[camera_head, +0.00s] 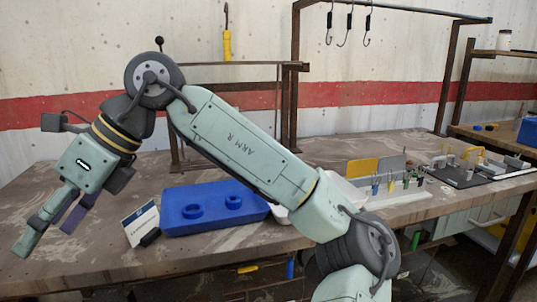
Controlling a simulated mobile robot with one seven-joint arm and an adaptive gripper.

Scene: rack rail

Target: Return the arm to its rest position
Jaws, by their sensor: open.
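My arm reaches up from the lower right, bends at a high elbow and slopes down to the left. My gripper (45,240) is at the far left, pointing down and left in front of the workbench (75,262). Its two fingers are apart, and I see nothing held between them. One finger looks pale green and the other looks dark and purplish. I cannot tell how high the fingertips are above the bench.
A blue tray (235,218) with raised rings sits behind my forearm. A small white sign (140,223) and a black item stand beside it. Hooks hang from a rail (400,8). Several tools stand in a rack (405,198) at right. The bench's left part looks clear.

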